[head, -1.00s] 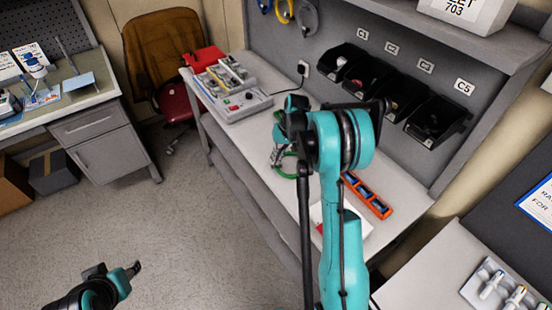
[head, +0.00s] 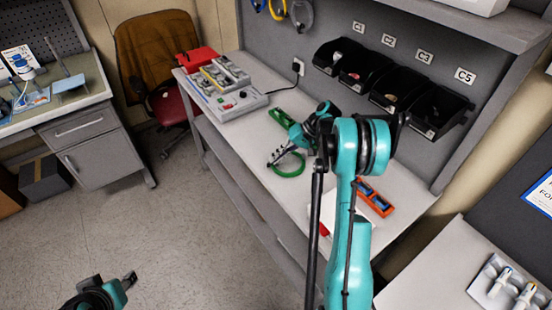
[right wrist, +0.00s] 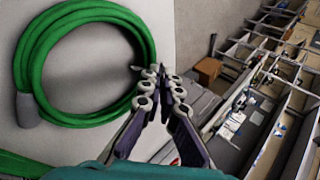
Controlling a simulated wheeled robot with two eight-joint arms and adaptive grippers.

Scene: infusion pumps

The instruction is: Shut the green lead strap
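The green lead (head: 289,172) lies coiled in a ring on the bench top. In the right wrist view the coil (right wrist: 150,40) fills the upper left, with a grey sleeve (right wrist: 27,108) on its left side. I cannot make out whether this sleeve is the strap or whether it is shut. My right gripper (head: 282,157) is at the coil in the head view. In the wrist view its fingertips (right wrist: 161,78) are close together, just right of the coil, with nothing clearly between them. My left gripper (head: 112,283) is low at the left, over the floor, away from the bench.
A flat green piece (head: 283,117) lies behind the coil. A grey device (head: 228,92) stands at the bench's far left. An orange tray (head: 374,197) lies to the right. Black bins (head: 437,113) hang on the back panel. A white tray (head: 500,283) is at lower right.

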